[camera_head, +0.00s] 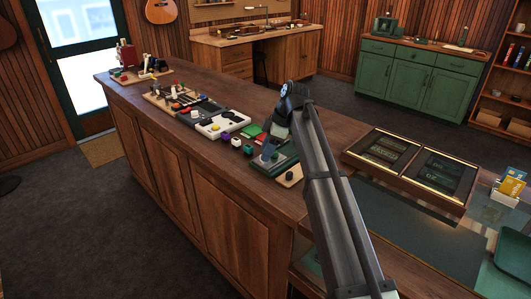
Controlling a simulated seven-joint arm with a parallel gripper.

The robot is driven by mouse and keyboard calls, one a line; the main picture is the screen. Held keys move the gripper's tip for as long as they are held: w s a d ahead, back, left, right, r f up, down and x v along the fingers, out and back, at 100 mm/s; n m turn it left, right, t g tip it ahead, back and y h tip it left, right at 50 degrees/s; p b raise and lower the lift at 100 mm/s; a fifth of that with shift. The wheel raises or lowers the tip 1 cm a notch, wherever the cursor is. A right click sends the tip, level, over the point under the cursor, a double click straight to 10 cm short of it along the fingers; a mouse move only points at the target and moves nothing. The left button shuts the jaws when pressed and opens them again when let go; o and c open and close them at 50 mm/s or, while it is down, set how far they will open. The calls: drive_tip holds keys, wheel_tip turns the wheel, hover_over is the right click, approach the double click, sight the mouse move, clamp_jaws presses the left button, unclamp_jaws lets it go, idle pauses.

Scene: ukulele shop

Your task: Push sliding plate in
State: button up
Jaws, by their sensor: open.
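My arm reaches across the wooden counter (160,93) from the bottom right. My gripper (268,152) hangs from its dark wrist and points down, its fingers small and dark above a dark green block-like base (272,167) near the counter's front edge. I take the gripper as open, with nothing visible in it. I cannot tell whether it touches the base. The sliding plate cannot be picked out with certainty. A white tray-like fixture (232,120) with a yellow round spot lies left of the gripper.
Small coloured blocks, among them a purple one (236,142) and a green one (225,136), lie near the white fixture. More small fixtures (180,98) stand farther left. Two framed dark display panels (385,150) lie right of my arm. The counter's back strip is mostly clear.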

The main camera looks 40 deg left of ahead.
drive_tip(key=shift+x, duration=0.75)
clamp_jaws()
